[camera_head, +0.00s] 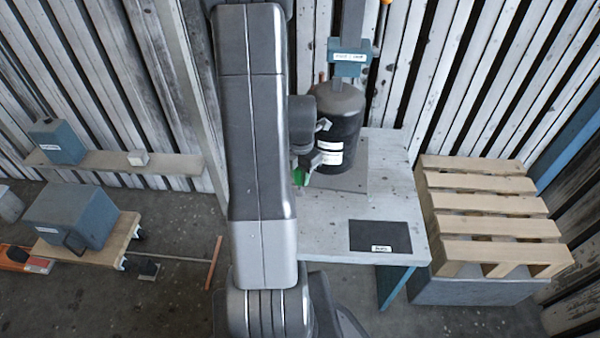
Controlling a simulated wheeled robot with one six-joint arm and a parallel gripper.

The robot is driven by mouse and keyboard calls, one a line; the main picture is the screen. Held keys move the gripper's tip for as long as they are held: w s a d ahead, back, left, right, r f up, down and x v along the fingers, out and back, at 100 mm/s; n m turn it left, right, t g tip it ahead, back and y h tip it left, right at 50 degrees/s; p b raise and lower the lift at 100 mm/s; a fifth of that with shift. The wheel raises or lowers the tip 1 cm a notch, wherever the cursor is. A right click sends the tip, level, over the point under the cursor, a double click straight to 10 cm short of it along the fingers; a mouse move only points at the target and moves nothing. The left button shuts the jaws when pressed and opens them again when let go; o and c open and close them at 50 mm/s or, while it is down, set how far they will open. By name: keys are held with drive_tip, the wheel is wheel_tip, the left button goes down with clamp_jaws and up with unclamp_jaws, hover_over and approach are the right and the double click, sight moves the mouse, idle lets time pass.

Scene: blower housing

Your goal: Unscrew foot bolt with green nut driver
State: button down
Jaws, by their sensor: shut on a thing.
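My gripper (311,155) is beside the left side of the dark blower housing (345,122), partly hidden by my own arm. It is shut on the green nut driver (300,177), of which only a small green part shows below the jaws. The housing is a black upright cylinder with white labels, standing on a grey plate (352,182) on the table. The foot bolt cannot be made out. Whether the driver touches a bolt cannot be told.
The light table (330,235) has a black labelled mat (380,236) at front right. A teal labelled box (350,62) is behind the housing. A wooden pallet (485,213) stands right. Blue-grey boxes (70,217) and a shelf (170,163) are left.

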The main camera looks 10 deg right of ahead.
drive_tip(key=c, duration=1.9)
unclamp_jaws()
drive_tip(key=shift+w, duration=0.15)
clamp_jaws()
drive_tip(key=shift+w+a+r+p, duration=0.1)
drive_tip(key=shift+w+r+p, duration=0.05)
drive_tip(key=shift+r+p, duration=3.05)
drive_tip(key=shift+r, duration=0.9)
drive_tip(key=shift+f, duration=0.1)
